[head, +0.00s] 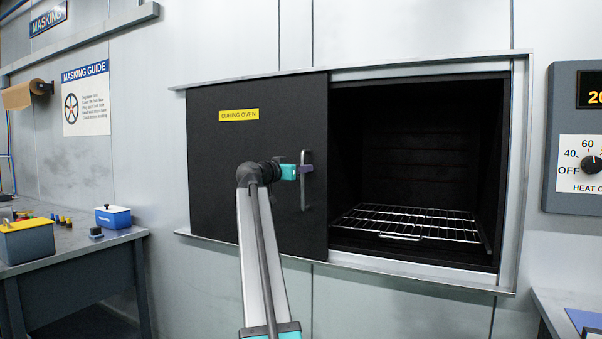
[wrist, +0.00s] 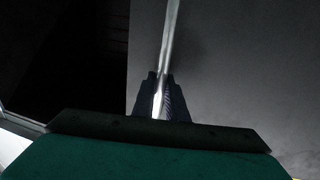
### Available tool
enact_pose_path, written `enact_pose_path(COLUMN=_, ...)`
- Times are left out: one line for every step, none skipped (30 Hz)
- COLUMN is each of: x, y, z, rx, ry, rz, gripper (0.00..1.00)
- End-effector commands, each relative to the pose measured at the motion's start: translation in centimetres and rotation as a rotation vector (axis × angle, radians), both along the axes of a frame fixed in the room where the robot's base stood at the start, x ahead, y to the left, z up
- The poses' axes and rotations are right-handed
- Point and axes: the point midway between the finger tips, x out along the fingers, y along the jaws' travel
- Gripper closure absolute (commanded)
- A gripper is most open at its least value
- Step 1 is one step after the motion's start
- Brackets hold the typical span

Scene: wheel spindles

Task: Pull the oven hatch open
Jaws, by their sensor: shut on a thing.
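The oven hatch (head: 225,165) is a black sliding panel with a yellow "CURING OVEN" label. It stands to the left in its rails, and the right part of the oven opening is uncovered. The hatch handle (head: 303,195) is a vertical metal bar near the hatch's right edge. My gripper (head: 304,170) is at the upper part of this bar. In the wrist view, the two dark fingers of my gripper (wrist: 165,100) are shut around the handle bar (wrist: 171,45). The grey hatch face (wrist: 240,70) lies behind it.
The dark oven cavity (head: 415,150) holds a wire rack (head: 430,222) with a small front handle. Metal rails (head: 420,273) run above and below the hatch. A heat control box (head: 580,140) is on the right wall. A workbench (head: 70,250) with bins stands at left.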

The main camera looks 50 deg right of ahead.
Motion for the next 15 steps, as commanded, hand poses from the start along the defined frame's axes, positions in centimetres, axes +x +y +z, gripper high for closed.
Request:
enact_pose_path(x=0.27, y=0.34, z=-0.25, rx=0.005, ry=-0.001, rz=0.001, gripper=1.0)
enact_pose_path(x=0.32, y=0.36, z=-0.24, rx=0.005, ry=-0.001, rz=0.001, gripper=1.0)
enact_pose_path(x=0.37, y=0.38, z=-0.23, rx=0.005, ry=-0.001, rz=0.001, gripper=1.0)
enact_pose_path(x=0.4, y=0.4, z=-0.21, rx=0.005, ry=-0.001, rz=0.0, gripper=1.0)
enact_pose_path(x=0.42, y=0.41, z=-0.2, rx=0.004, ry=-0.001, rz=0.0, gripper=1.0)
enact_pose_path(x=0.46, y=0.43, z=-0.19, rx=0.004, ry=-0.001, rz=0.001, gripper=1.0)
enact_pose_path(x=0.49, y=0.45, z=-0.17, rx=0.004, ry=-0.001, rz=0.001, gripper=1.0)
enact_pose_path(x=0.53, y=0.48, z=-0.16, rx=0.004, ry=-0.001, rz=0.001, gripper=1.0)
enact_pose_path(x=0.59, y=0.53, z=-0.14, rx=0.004, ry=-0.001, rz=0.002, gripper=1.0)
enact_pose_path(x=0.65, y=0.56, z=-0.12, rx=0.004, ry=-0.001, rz=0.003, gripper=1.0)
enact_pose_path(x=0.72, y=0.62, z=-0.11, rx=0.003, ry=-0.001, rz=0.004, gripper=1.0)
enact_pose_path(x=0.82, y=0.69, z=-0.09, rx=0.003, ry=-0.001, rz=0.005, gripper=1.0)
enact_pose_path(x=0.89, y=0.75, z=-0.07, rx=0.003, ry=-0.001, rz=0.006, gripper=1.0)
enact_pose_path(x=0.96, y=0.8, z=-0.05, rx=0.002, ry=-0.001, rz=0.007, gripper=1.0)
enact_pose_path(x=1.04, y=0.87, z=-0.02, rx=0.002, ry=-0.001, rz=0.009, gripper=1.0)
